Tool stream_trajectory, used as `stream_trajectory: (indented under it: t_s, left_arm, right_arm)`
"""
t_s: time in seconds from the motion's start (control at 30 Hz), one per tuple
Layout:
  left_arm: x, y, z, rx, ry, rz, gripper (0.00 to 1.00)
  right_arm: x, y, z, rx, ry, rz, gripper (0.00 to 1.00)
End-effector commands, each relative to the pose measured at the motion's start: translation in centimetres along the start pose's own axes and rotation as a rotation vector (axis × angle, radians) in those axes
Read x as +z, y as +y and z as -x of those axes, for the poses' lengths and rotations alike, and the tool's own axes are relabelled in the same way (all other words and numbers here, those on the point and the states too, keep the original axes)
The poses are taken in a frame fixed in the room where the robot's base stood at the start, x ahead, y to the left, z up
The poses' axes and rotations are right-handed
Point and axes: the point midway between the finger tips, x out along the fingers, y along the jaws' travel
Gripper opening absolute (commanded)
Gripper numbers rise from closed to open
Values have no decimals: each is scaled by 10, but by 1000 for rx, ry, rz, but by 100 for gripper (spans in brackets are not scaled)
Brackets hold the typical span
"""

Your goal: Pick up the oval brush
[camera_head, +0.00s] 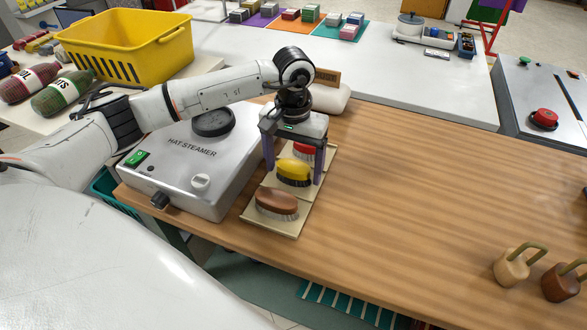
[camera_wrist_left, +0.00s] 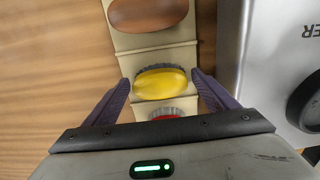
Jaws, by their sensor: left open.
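A yellow oval brush (camera_head: 293,171) with dark bristles lies in the middle compartment of a beige tray (camera_head: 297,224). It also shows in the left wrist view (camera_wrist_left: 162,82). A brown brush (camera_head: 276,202) lies at the tray's near end, and a red brush (camera_head: 303,149) lies at the far end, partly hidden by my gripper. My left gripper (camera_head: 293,177) points down over the tray, open, with one finger on each side of the yellow brush. In the left wrist view (camera_wrist_left: 161,84) the fingers stand apart from the brush. My right gripper is out of view.
A silver hat steamer (camera_head: 190,165) stands just left of the tray. The wooden counter (camera_head: 420,190) is clear to the right, up to wooden handled blocks (camera_head: 512,267).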

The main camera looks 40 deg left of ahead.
Motion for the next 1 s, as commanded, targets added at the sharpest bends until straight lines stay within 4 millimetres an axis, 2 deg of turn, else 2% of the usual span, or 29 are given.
stream_trajectory:
  t_s: [0.2, 0.43, 0.5, 0.77, 0.87, 1.0]
  left_arm:
    - [0, 0, -1, 0, 0, 0, 80]
    - [0, 0, 0, 0, 0, 0, 41]
    - [0, 0, 0, 1, 1, 0, 34]
    - [-1, 0, 4, 1, 2, 1, 34]
    - [-2, 0, 17, 2, 4, 2, 34]
    - [-2, 0, 46, 2, 7, 1, 34]
  right_arm:
    - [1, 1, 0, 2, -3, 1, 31]
    - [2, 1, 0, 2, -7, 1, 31]
    - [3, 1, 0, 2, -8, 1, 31]
    - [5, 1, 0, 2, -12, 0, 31]
    - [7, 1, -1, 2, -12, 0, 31]
    - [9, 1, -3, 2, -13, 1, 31]
